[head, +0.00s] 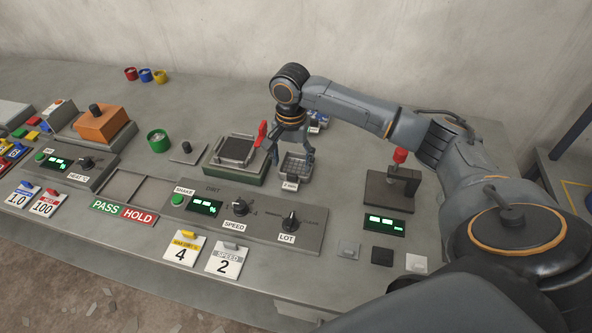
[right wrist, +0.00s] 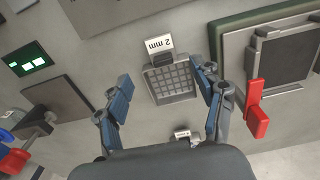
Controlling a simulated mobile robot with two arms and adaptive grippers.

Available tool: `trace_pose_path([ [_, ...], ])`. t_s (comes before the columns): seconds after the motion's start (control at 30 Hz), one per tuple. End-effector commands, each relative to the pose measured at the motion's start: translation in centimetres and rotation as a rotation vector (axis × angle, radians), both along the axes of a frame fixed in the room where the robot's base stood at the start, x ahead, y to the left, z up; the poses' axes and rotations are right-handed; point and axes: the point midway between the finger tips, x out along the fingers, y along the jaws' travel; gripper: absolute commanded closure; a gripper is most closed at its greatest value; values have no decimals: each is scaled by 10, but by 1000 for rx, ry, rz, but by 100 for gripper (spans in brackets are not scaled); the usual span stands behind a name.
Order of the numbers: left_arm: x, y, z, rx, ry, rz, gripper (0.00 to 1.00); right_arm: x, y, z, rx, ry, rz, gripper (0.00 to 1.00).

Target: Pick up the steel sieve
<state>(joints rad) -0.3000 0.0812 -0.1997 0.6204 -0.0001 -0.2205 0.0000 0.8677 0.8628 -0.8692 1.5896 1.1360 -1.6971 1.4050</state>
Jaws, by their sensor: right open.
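The steel sieve (head: 294,171) is a small square grey tray with a mesh floor and a white "2 mm" tag on its near side. It stands on the bench right of the green-based shaker. In the right wrist view, the sieve (right wrist: 171,82) lies between the spread fingertips, tag toward the top. My right gripper (head: 291,151) points down over the sieve; the right wrist view shows the gripper (right wrist: 164,80) open and empty. I cannot tell how much height is left between fingertips and sieve. My left gripper is not in view.
The shaker (head: 225,172) with a red lever (head: 261,134) stands close left of the gripper. Another tagged item (head: 318,121) sits behind, partly hidden. A scale-like stand (head: 378,190) with a red knob is to the right. The control panel (head: 262,232) lies in front.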

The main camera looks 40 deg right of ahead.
Motion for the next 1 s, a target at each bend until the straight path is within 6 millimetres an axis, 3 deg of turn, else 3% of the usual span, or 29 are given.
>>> trace_pose_path([
  [0.27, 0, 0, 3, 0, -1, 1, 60, 1, -1, -22, -1, 2, -1, 32],
  [0.5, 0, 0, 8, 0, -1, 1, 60, 4, -3, -58, -1, 2, 0, 32],
  [0.83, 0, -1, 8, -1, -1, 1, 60, 5, -3, -66, -2, -1, 1, 32],
  [1.0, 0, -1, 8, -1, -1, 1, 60, 5, -3, -66, -2, -1, 1, 65],
])
